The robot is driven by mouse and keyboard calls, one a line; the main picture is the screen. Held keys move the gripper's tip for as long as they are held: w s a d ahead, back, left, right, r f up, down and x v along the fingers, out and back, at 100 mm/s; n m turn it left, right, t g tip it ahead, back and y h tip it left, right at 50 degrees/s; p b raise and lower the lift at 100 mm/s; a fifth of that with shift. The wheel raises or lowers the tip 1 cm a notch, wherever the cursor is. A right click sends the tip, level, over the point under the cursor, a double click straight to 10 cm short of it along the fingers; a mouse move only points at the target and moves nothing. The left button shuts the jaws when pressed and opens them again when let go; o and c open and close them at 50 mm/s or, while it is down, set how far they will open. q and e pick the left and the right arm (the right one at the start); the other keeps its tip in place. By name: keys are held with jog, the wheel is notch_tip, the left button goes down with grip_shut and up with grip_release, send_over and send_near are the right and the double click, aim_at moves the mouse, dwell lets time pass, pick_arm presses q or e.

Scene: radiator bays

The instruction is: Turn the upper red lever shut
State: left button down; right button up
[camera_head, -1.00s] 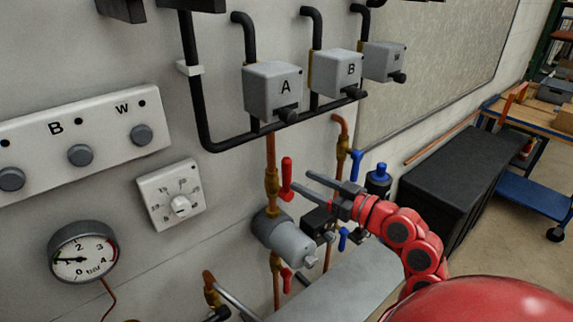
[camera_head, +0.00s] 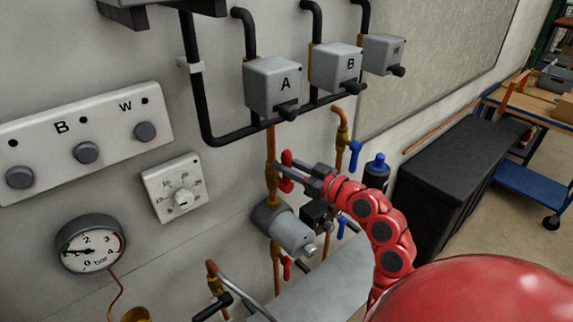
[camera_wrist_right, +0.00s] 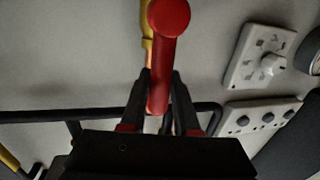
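The upper red lever (camera_head: 287,158) stands upright along the copper pipe under box A; the gripper hides its middle. My right gripper (camera_head: 284,171) is at this lever, its fingers reaching in from the right across it. In the right wrist view the red lever (camera_wrist_right: 168,55) rises between the two fingers (camera_wrist_right: 162,88), with a finger on each side and a narrow gap showing, so the gripper looks open around it. Contact cannot be made out. My left gripper is not in view.
A grey cylinder (camera_head: 284,229) sits just below on the same pipe, with a lower red lever (camera_head: 287,267) beneath. Blue levers (camera_head: 355,153) are on the pipe to the right. Box A (camera_head: 272,84) and a black pipe are above. A pressure gauge (camera_head: 90,244) is at the left.

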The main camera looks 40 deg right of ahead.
grip_shut()
dwell(0.9)
jog(key=shift+d, duration=0.1)
jog(key=d+f+m+t+h+b, duration=0.1)
jog(key=d+f+m+b, duration=0.1)
jog(key=m, duration=0.8)
jog(key=d+f+m+t+h+b, duration=0.1)
jog(key=d+f+m+h+b, duration=0.1)
jog(key=m, duration=0.8)
jog(key=shift+w+d+f+t+h+b, duration=0.35)
jog(key=shift+d+f+b, duration=0.25)
jog(key=shift+d+f, duration=0.8)
jog(key=shift+f+m, duration=0.15)
jog(key=shift+m, duration=0.15)
jog(key=o, duration=0.7)
grip_release()
jog(key=shift+s, duration=0.1)
